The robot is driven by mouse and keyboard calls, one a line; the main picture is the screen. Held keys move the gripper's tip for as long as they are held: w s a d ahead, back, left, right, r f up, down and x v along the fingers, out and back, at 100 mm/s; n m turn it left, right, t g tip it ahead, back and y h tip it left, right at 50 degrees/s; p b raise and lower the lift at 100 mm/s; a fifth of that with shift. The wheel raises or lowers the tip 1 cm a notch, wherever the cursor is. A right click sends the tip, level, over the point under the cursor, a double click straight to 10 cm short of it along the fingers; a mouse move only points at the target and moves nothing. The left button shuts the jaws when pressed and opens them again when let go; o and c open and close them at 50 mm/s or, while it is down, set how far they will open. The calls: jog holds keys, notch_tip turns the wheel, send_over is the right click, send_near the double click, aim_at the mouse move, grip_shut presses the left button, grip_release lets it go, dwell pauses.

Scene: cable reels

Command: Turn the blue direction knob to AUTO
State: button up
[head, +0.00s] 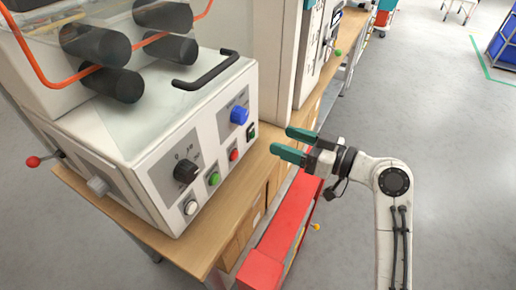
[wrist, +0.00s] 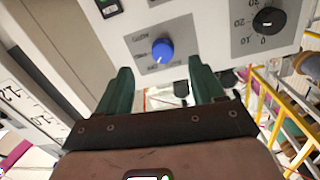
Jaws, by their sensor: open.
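The blue direction knob (head: 239,115) sits on a grey label plate on the front panel of a white machine (head: 150,165). It also shows in the wrist view (wrist: 162,50), above and between my fingertips, with a pale pointer mark near its lower edge. My gripper (head: 281,143) has two teal fingers and is open and empty. It is in front of the panel, to the right of the knob in the head view, apart from it. The fingers also show in the wrist view (wrist: 161,85).
A black knob (head: 186,170), a green button (head: 214,179), a red button (head: 233,155) and a white button (head: 191,207) share the panel. A black handle (head: 207,70) is on top. The wooden bench edge (head: 215,240) and a red box (head: 262,270) lie below.

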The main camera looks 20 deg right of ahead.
aim_at(245, 120)
jog(key=shift+t, duration=0.4)
jog(key=x, duration=0.3)
jog(key=p+x, duration=0.1)
jog(key=x, duration=0.3)
jog(key=r+p+x, duration=0.1)
jog(key=x, duration=0.2)
jog(key=shift+w+a+r, duration=0.1)
jog(key=shift+w+r, duration=0.05)
jog(key=shift+w, duration=0.05)
jog(key=c, duration=1.1)
